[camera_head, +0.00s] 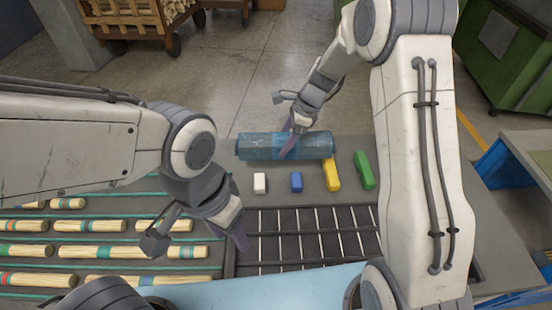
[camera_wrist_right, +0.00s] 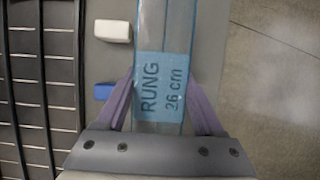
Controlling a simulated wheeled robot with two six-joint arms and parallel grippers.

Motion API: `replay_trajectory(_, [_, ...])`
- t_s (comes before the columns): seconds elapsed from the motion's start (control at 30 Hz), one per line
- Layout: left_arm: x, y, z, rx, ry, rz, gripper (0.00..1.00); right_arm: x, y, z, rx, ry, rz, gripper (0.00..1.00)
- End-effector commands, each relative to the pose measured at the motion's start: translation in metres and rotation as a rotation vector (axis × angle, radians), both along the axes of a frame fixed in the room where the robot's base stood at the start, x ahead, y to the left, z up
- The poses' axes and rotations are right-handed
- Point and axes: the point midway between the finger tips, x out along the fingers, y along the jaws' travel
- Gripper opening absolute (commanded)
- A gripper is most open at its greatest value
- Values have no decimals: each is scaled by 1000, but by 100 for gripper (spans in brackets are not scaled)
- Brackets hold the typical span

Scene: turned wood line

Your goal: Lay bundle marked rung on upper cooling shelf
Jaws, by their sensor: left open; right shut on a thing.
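The bundle (camera_head: 250,147) is a long blue translucent package lying crosswise at the far edge of the grey table. In the right wrist view its label (camera_wrist_right: 162,88) reads "RUNG 26 cm". My right gripper (camera_head: 291,145) is shut on the bundle near its middle, with one finger on each side of it in the wrist view (camera_wrist_right: 162,108). I cannot tell whether the bundle rests on the table or is slightly above it. My left gripper (camera_head: 197,238) is open and empty over the rod lanes. I cannot identify the upper cooling shelf in these views.
White (camera_head: 260,183), blue (camera_head: 296,182), yellow (camera_head: 332,173) and green (camera_head: 364,170) blocks stand close in front of the bundle. A dark slatted bed (camera_head: 290,247) lies nearer. Several banded wooden rods (camera_head: 105,252) lie at left. A green cabinet (camera_head: 505,50) stands at right.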

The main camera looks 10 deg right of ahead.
Motion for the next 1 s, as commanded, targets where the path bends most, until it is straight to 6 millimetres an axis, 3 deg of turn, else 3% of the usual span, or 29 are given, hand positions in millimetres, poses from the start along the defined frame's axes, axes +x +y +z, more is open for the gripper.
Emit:
replay_trajectory(0.2, [0, 0, 2, 0, 0, 0, 50, -17, 20, -15, 0, -2, 0, 0])
replay_trajectory(0.57, [0, 0, 3, 0, 0, 0, 50, -19, 21, -54, -1, 0, 1, 0])
replay_trajectory(0.97, [0, 0, 1, 0, 0, 0, 50, -19, 21, -60, 0, -2, 0, 0])
replay_trajectory(1.0, [0, 0, 1, 0, 0, 0, 50, -19, 21, -60, -1, -1, 1, 81])
